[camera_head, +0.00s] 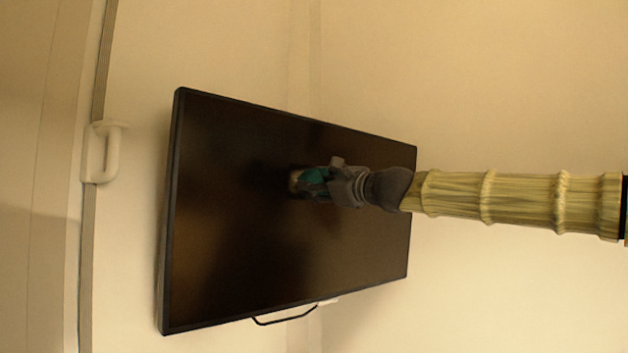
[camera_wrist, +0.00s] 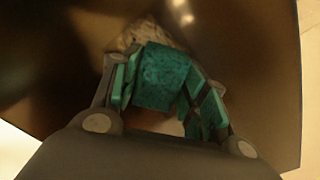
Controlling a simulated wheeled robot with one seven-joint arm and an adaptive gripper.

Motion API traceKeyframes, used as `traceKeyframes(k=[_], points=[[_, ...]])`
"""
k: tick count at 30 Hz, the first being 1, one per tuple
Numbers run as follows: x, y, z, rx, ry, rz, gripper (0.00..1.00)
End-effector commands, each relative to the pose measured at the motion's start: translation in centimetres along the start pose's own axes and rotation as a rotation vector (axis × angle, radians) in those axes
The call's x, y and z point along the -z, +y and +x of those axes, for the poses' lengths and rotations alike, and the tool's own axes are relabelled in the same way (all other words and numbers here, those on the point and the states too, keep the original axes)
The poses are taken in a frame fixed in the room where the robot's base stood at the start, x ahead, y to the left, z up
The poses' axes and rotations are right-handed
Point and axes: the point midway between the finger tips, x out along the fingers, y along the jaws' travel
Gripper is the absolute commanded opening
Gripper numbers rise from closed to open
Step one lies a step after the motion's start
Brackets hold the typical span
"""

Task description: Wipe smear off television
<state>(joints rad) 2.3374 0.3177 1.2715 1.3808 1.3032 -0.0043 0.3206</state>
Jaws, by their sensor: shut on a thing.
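The television (camera_head: 230,235) has a dark screen in a thin black frame and hangs by the pale wall in the head view. In the wrist view its screen (camera_wrist: 240,60) fills most of the background. My gripper (camera_head: 310,181) is in front of the screen, around its middle. It is shut on a teal thing with a pale, rough face, which looks like a sponge (camera_wrist: 163,78). The sponge's far side is at or very near the screen; I cannot tell if it touches. I cannot make out a smear; the gripper and sponge hide part of the screen.
A white wall fitting (camera_head: 101,152) sits on a vertical grey strip left of the television. A dark cable or handle (camera_head: 285,319) shows under the television's lower edge. The wall to the right (camera_head: 500,80) is bare.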

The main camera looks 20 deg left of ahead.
Motion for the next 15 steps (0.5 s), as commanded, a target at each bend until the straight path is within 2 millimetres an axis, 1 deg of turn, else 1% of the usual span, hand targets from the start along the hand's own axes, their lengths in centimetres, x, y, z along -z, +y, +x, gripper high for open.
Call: traceKeyframes(k=[1,9,15], points=[[0.0,-0.5,0.1,0.001,0.001,0.000,0.25],[1.1,-1.9,0.2,0.000,0.000,0.000,0.25],[1.7,-2.4,0.2,0.000,0.001,-0.001,0.25]])
